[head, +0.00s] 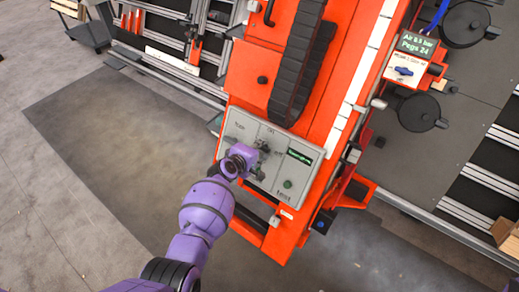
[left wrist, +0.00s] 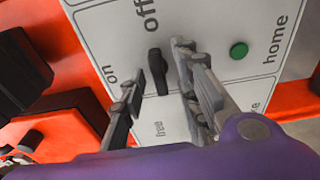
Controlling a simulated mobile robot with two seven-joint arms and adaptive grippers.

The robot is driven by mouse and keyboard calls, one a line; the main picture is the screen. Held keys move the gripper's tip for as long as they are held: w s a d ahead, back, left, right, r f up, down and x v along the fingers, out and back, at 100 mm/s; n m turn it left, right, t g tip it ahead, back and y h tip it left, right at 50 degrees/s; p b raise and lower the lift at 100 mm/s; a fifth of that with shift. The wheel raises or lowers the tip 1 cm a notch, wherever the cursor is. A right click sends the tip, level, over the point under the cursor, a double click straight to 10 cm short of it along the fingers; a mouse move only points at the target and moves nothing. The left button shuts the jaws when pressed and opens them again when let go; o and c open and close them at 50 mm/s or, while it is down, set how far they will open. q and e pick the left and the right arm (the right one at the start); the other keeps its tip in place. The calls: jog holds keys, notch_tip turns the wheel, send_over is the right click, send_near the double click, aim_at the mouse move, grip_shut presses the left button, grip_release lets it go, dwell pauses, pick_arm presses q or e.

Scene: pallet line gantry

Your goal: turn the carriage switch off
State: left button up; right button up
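The control panel (head: 265,196) is a light grey plate on the orange carriage. In the left wrist view the panel (left wrist: 105,35) carries the words "on", "off", "free" and "home". The carriage switch (left wrist: 156,68) is a small black knob below the word "off" and right of "on"; which label it points to I cannot tell. My left gripper (left wrist: 160,75) is open, with one finger on each side of the knob; contact is unclear. In the head view my left gripper (head: 256,158) is at the panel and hides part of it. My right gripper is not in view.
A green button (left wrist: 238,50) sits right of the fingers by "home". A lit green display (head: 299,156) is on the panel's right part. A black cable chain (head: 297,60) runs up the carriage. Floor at left is clear.

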pick_arm(q)
jog(key=v, duration=1.2)
dwell(0.5)
